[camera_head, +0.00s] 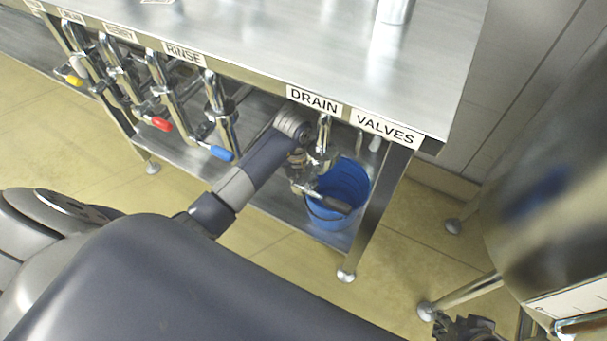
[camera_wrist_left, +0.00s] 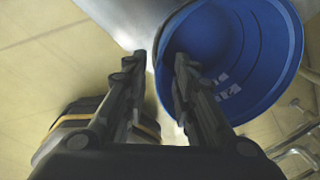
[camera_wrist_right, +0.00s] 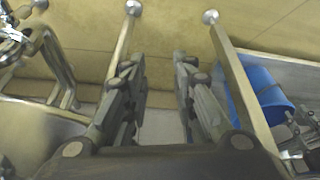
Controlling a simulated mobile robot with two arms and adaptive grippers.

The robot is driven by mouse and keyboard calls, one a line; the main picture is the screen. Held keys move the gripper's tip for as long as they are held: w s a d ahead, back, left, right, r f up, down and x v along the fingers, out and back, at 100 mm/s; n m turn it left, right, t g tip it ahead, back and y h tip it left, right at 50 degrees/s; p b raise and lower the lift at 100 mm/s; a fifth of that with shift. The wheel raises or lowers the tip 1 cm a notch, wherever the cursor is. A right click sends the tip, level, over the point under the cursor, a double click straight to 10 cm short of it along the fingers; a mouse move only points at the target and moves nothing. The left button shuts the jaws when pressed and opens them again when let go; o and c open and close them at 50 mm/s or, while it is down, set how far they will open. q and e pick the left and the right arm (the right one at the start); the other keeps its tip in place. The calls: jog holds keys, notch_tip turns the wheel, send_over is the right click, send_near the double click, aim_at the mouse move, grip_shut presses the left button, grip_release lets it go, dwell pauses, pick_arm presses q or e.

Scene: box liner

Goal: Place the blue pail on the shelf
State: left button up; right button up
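The blue pail (camera_head: 349,181) shows under the right end of the steel table, above the low metal shelf (camera_head: 262,197). I cannot tell whether it rests on the shelf. In the left wrist view the pail's mouth (camera_wrist_left: 262,60) faces the camera. My left gripper (camera_wrist_left: 160,65) is open there, with one finger over the mouth and the other outside the rim. The pail (camera_wrist_right: 270,92) also shows there.
Valves with coloured levers, such as a red (camera_head: 157,123) and a blue one (camera_head: 217,152), hang from the table's front. A DRAIN VALVES label (camera_head: 384,125) is above the pail. A table leg (camera_head: 377,212) stands right of it. A large steel vessel (camera_head: 545,220) is at right.

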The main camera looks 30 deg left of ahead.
jog(key=shift+s+d+f+g+p, duration=0.15)
jog(key=shift+f+g+p, duration=0.45)
jog(key=shift+f+p, duration=0.9)
jog(key=shift+f, duration=0.25)
jog(key=shift+s, duration=0.15)
